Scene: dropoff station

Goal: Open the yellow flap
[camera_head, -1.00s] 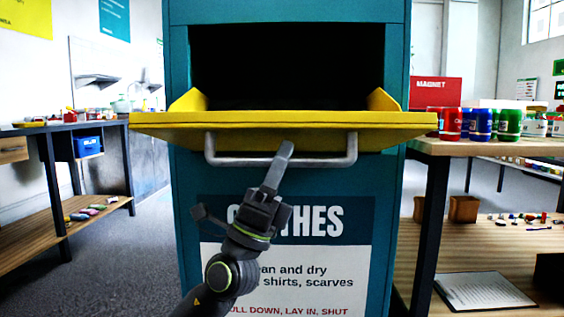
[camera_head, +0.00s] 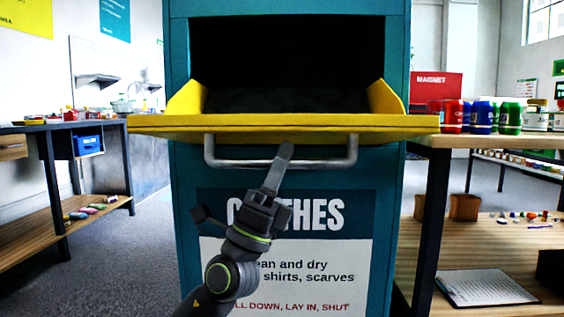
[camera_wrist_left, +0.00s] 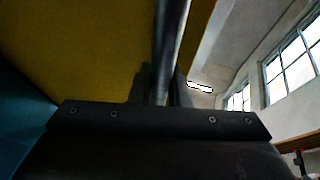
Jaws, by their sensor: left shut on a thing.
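The yellow flap (camera_head: 190,127) of the teal clothes bin (camera_head: 186,220) is tilted down and outward, with its side walls showing and the dark opening above it. A grey bar handle (camera_head: 226,163) runs along the flap's underside front. My left gripper (camera_head: 284,156) is shut on the handle near its middle, coming from below. In the left wrist view the handle bar (camera_wrist_left: 166,60) runs between the fingers, and the yellow flap (camera_wrist_left: 80,45) fills the upper left. My right gripper is not in view.
A wooden table with red, blue and green cans (camera_head: 510,118) stands close on the right, with a clipboard (camera_head: 485,289) on its lower shelf. A dark-legged bench with a blue bin (camera_head: 88,144) stands at the left. Grey floor is free between bench and bin.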

